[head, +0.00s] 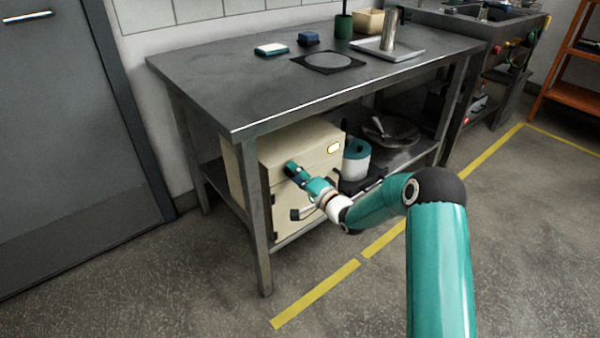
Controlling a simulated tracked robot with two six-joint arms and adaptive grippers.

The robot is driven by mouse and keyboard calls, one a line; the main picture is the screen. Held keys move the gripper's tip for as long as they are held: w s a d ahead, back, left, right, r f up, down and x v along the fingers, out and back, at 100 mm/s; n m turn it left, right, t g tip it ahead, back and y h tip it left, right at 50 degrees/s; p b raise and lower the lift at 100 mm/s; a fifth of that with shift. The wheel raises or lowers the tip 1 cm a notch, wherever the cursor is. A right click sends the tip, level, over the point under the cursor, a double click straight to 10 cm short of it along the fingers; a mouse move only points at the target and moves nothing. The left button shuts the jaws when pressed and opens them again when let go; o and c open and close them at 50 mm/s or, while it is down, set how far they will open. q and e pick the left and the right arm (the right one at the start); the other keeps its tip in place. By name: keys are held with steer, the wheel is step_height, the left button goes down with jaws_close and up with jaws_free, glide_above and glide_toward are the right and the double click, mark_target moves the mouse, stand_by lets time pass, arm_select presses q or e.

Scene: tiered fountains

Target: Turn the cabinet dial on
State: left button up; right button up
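The beige cabinet (300,141) stands on the lower shelf under the dark metal table. A small pale yellow light or label (335,148) shows on its upper front, at the right. My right gripper (291,170) is at the cabinet's upper front, left of that yellow patch. Its fingers are small and seen from behind, so I cannot tell whether they are open or shut, or whether they touch the cabinet. I cannot make out the dial; the gripper covers part of the front there. A dark handle (299,214) sits lower on the front. My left gripper is out of view.
The table's top (220,92) and front leg (259,235) frame the cabinet closely. A teal and white canister (356,160) stands right of it, with a dark bowl (391,131) beyond. The floor in front is clear, with a yellow line (315,294).

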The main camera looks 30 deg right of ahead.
steer(key=o, duration=0.4)
steer(key=shift+d+f, duration=0.1)
steer(key=shift+d, duration=0.15)
steer(key=shift+a, duration=0.1)
steer(key=shift+s, duration=0.15)
steer(key=s, duration=0.8)
steer(key=s+d, duration=0.1)
steer(key=s, duration=0.2)
steer(key=shift+s, duration=0.4)
